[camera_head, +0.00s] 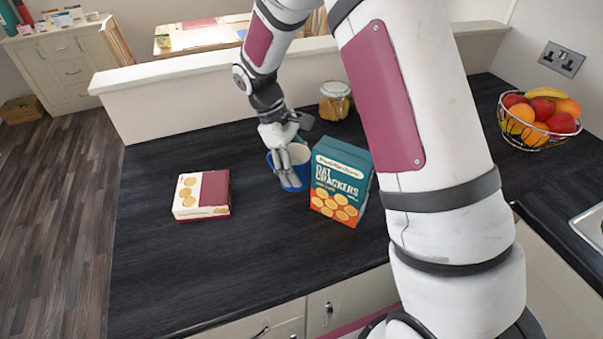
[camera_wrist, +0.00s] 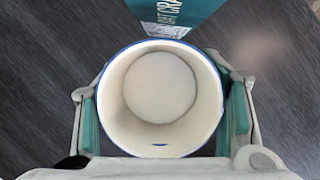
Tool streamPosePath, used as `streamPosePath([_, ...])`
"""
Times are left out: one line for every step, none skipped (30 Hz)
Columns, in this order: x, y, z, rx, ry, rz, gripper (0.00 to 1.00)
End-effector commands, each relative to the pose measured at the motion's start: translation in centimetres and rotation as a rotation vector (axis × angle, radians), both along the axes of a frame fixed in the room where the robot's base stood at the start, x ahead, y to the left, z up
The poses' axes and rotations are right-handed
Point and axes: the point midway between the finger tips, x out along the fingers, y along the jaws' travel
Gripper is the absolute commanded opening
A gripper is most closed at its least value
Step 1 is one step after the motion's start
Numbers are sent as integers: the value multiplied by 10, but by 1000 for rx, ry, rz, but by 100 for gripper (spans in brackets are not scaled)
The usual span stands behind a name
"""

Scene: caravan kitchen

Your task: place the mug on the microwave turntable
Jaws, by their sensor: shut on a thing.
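The mug (camera_head: 299,157) is blue outside and cream inside, and stands on the dark counter just left of the oat crackers box. In the wrist view the mug (camera_wrist: 160,92) is seen from above, empty, with a blue rim. My gripper (camera_head: 288,172) is shut on the mug, with green-padded fingers on its left and right sides in the wrist view (camera_wrist: 163,115). Part of the mug is hidden behind my fingers in the head view. No microwave or turntable is in view.
The teal oat crackers box (camera_head: 340,182) stands close beside the mug; a flat cookie box (camera_head: 202,195) lies to the left. A glass jar (camera_head: 335,101) stands behind. A fruit basket (camera_head: 540,122) is at the right. The counter (camera_head: 255,262) is clear in front.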

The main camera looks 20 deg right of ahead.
Motion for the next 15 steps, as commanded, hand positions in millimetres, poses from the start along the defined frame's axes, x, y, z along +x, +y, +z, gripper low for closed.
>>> streamPosePath([2,-4,0,-1,-1,-3,17])
streamPosePath([3,-7,0,-1,-1,-4,17])
streamPosePath([5,-11,0,-1,-1,-4,17])
streamPosePath([5,-12,-2,-1,1,-2,17])
streamPosePath([4,-11,-7,0,2,1,17])
streamPosePath([4,-11,-11,-1,2,0,17])
streamPosePath([4,-11,-14,-1,3,0,17])
streamPosePath([3,-11,-17,-1,3,0,17])
streamPosePath([4,-11,-21,-1,1,0,17])
streamPosePath([4,-11,-24,-1,1,0,17])
streamPosePath([4,-11,-27,-1,1,0,17])
streamPosePath([4,-11,-30,-1,1,0,17])
streamPosePath([4,-11,-32,-1,1,0,17])
streamPosePath([4,-10,-33,-1,0,0,17])
streamPosePath([5,-10,-35,-1,-1,0,17])
